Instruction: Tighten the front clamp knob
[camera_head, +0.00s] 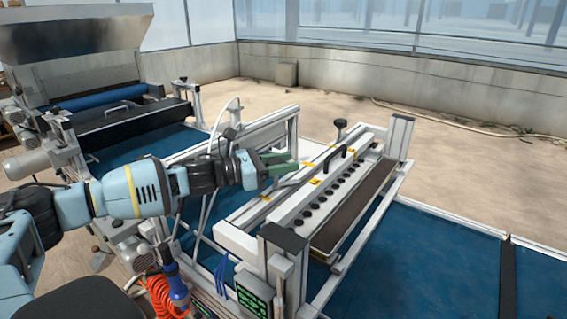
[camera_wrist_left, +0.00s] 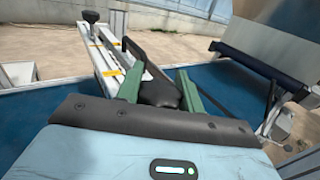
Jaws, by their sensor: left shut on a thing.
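My left gripper (camera_head: 284,163) reaches in from the left over the near-left side of the seeder frame. In the left wrist view its two green fingers (camera_wrist_left: 157,80) stand on either side of a dark, faceted knob, which I take to be the front clamp knob (camera_wrist_left: 159,93). The gripper is shut on it. In the head view the fingers and hand hide this knob. A second black clamp knob (camera_head: 340,124) stands upright at the far end of the frame; it also shows in the left wrist view (camera_wrist_left: 90,16). My right gripper is not in view.
The light seeder bar (camera_head: 284,222), with a row of black round fittings and a black arched handle (camera_head: 336,164), lies right of the gripper. Metal posts (camera_head: 399,137) stand at its ends. A control panel (camera_head: 254,300) and orange coiled hose (camera_head: 163,298) are nearer.

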